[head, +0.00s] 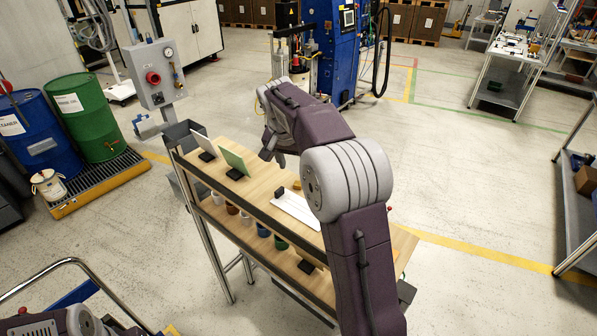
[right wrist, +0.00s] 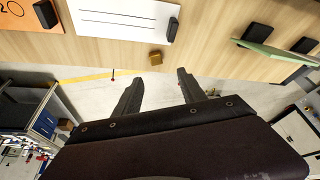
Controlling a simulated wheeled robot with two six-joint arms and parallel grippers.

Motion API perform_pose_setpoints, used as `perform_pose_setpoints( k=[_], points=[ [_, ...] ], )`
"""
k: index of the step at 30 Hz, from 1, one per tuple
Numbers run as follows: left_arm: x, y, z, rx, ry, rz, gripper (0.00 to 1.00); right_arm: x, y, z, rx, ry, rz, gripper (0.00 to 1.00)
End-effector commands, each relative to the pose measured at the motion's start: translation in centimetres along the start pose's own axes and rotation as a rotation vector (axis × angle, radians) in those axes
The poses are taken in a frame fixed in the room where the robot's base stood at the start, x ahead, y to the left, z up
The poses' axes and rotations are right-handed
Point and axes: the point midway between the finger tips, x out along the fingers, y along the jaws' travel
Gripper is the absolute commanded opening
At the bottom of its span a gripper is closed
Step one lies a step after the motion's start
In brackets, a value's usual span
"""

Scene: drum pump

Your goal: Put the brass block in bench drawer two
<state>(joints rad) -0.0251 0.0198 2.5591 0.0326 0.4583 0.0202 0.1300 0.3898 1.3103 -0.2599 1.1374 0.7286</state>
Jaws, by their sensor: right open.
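The brass block (right wrist: 156,58) is a small golden cube on the wooden bench top (right wrist: 215,60), close to the bench edge in the right wrist view. I cannot make it out in the head view, where my right arm covers part of the bench. My right gripper (head: 272,156) hangs over the far side of the bench. In the right wrist view its fingers (right wrist: 158,77) are apart and empty, and the block shows just beyond the gap between their tips. No bench drawer can be clearly identified. My left gripper is not in view.
A white sheet with a black holder (head: 279,192) and a green card (head: 236,160) are on the bench top. A lower shelf holds several small cups (head: 263,230). A grey control box (head: 154,77) stands beyond the bench's left end. Drums (head: 94,115) stand at left.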

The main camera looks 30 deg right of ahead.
Motion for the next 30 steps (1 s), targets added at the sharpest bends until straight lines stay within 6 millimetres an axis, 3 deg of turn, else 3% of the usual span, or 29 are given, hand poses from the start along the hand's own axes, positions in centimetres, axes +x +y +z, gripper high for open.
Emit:
perform_pose_setpoints(
  k=[4,10,16,24,30],
  points=[
    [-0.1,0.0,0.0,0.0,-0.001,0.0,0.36,0.3,0.0,0.0,0.0,-0.001,0.0,0.48],
    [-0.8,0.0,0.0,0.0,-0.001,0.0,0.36,3.3,0.0,0.0,-0.002,-0.003,0.002,0.48],
    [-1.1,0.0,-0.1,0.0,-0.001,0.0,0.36,4.3,0.1,0.0,-0.001,-0.002,0.002,0.48],
    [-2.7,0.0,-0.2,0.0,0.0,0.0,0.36,8.6,0.1,0.1,-0.001,-0.002,0.001,0.48],
    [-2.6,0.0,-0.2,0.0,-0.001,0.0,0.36,9.1,0.1,0.2,0.0,0.0,0.0,0.48]
  ],
)
